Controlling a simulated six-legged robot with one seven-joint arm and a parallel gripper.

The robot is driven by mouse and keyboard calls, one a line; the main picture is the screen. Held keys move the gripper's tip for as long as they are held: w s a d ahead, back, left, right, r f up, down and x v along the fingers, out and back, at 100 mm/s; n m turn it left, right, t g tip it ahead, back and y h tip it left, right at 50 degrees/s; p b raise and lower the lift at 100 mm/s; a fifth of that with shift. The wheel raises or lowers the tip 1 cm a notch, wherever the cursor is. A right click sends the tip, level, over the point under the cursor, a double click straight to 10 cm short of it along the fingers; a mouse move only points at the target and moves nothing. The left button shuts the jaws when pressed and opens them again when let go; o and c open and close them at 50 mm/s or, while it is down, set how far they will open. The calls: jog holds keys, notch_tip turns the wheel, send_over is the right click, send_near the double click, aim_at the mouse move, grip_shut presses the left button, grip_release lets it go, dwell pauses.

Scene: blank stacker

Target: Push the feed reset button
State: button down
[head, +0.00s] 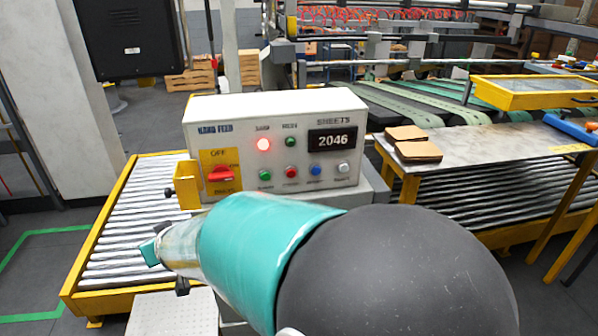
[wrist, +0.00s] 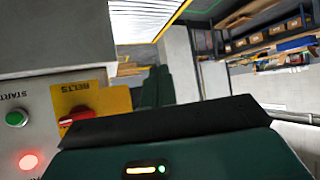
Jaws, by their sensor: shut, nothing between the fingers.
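The white control box (head: 275,110) labelled HAND FEED stands at the middle of the head view. Its front has a lit red lamp (head: 263,145), a dark green lamp (head: 290,142) and a counter (head: 333,140) reading 2046. Below are green (head: 265,175), red (head: 291,172), blue (head: 315,170) and white (head: 343,168) buttons; their small labels are too blurred to tell which is feed reset. In the wrist view the green START button (wrist: 16,118) shows at the left edge. My gripper (head: 150,252) is shut and empty, below and left of the box; its fingers show in the wrist view (wrist: 158,80).
A red rotary switch (head: 221,173) on a yellow plate sits at the panel's left. Roller conveyor (head: 125,225) with yellow rails lies left of the box. A metal table (head: 480,140) with brown blanks (head: 415,150) stands right. My arm crosses the front.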

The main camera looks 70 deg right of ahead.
jog(key=s+d+f+m+g+h, duration=0.2)
jog(key=s+d+h, duration=0.25)
jog(key=d, duration=0.55)
jog(key=m+g+h, duration=0.3)
jog(key=g+h, duration=0.3)
jog(key=g, duration=0.2)
send_near(316, 171)
jog(key=w+a+f, duration=0.2)
jog(key=a+f, duration=0.1)
jog(key=f, duration=0.2)
jog(key=s+d+r+g+h, duration=0.1)
jog(key=s+g, duration=0.3)
jog(key=s, duration=0.4)
jog(key=shift+r+h, duration=0.65)
jog(key=shift+r, duration=0.25)
jog(key=shift+w+d, duration=0.75)
jog(key=shift+d, duration=0.5)
jog(key=shift+w+d, duration=0.75)
jog(key=shift+d, duration=0.55)
jog(key=shift+w+d, duration=0.8)
jog(key=shift+d, duration=0.45)
jog(key=shift+w+d, duration=0.2)
jog(key=shift+d, duration=0.15)
